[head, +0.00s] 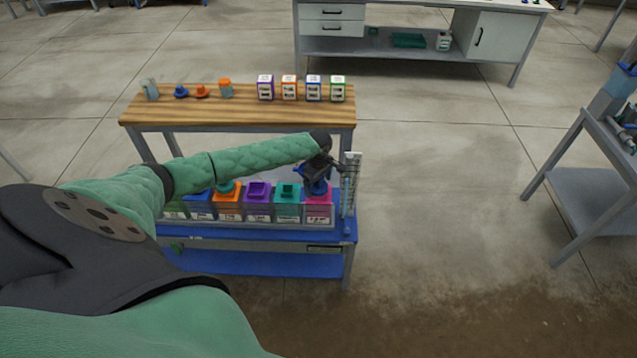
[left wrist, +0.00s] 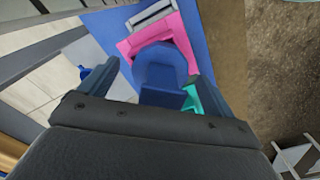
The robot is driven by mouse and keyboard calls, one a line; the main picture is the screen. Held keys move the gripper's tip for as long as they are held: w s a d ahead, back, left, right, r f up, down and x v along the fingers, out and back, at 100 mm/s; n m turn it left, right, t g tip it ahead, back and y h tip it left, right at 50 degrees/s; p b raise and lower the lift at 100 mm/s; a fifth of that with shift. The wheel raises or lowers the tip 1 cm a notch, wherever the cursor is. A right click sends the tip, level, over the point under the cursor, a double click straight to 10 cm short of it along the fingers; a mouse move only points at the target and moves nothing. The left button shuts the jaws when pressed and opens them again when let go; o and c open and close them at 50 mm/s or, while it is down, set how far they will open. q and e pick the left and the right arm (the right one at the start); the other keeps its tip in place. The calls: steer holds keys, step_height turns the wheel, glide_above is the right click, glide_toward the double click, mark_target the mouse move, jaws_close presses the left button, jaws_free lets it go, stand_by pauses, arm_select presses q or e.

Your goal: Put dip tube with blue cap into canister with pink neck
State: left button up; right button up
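The canister with the pink neck (head: 319,209) stands at the right end of a row of canisters on the blue bench. A blue cap (head: 316,188) sits at its neck, below my left gripper (head: 318,176). In the left wrist view, the blue cap (left wrist: 160,68) lies over the pink neck (left wrist: 186,42), between the fingers of my left gripper (left wrist: 152,65). The fingers are apart, with gaps visible beside the cap. Any tube below the cap is hidden; I cannot tell how fully it is seated. My right gripper is out of view.
Canisters with teal (head: 287,192), purple (head: 257,191) and orange (head: 227,199) tops stand left of the pink one. A clear upright gauge (head: 352,170) stands close right. Behind, a wooden shelf (head: 240,113) holds caps and small labelled boxes. Floor right of the bench is clear.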

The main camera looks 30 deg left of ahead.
arm_select(q)
steer(key=shift+r, duration=0.3)
step_height(320, 180, up, 6)
steer(key=shift+f+b, duration=0.15)
steer(key=shift+b, duration=1)
steer(key=shift+r, duration=0.75)
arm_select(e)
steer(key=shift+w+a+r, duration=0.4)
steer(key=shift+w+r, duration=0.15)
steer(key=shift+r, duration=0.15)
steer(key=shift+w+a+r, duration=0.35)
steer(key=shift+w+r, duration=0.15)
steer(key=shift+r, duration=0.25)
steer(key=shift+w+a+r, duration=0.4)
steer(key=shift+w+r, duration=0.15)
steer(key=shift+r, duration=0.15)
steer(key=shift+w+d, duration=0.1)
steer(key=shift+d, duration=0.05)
